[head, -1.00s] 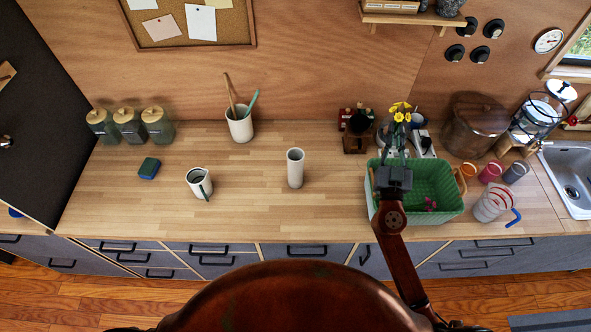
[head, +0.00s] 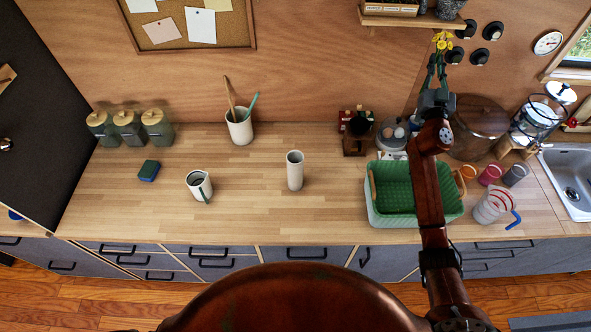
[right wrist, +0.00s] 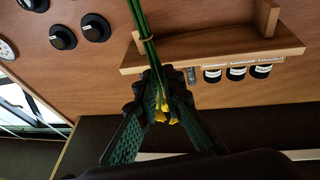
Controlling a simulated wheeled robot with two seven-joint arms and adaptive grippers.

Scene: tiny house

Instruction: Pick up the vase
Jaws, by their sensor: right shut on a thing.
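A white cylindrical vase (head: 295,171) stands upright on the wooden counter, left of the green basket. My right gripper (head: 436,76) is raised near the back wall, right of the vase and well apart from it. It is shut on yellow flowers (head: 442,42) with green stems. In the right wrist view the green-padded fingers (right wrist: 160,82) close around the stems (right wrist: 146,38), with yellow blooms (right wrist: 165,110) between the fingers. My left gripper is not in view.
The green basket (head: 375,208) is partly hidden by my right arm. A white mug (head: 198,185) and a utensil crock (head: 239,130) stand left of the vase. A wall shelf (head: 410,19) is close to the flowers. The counter around the vase is clear.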

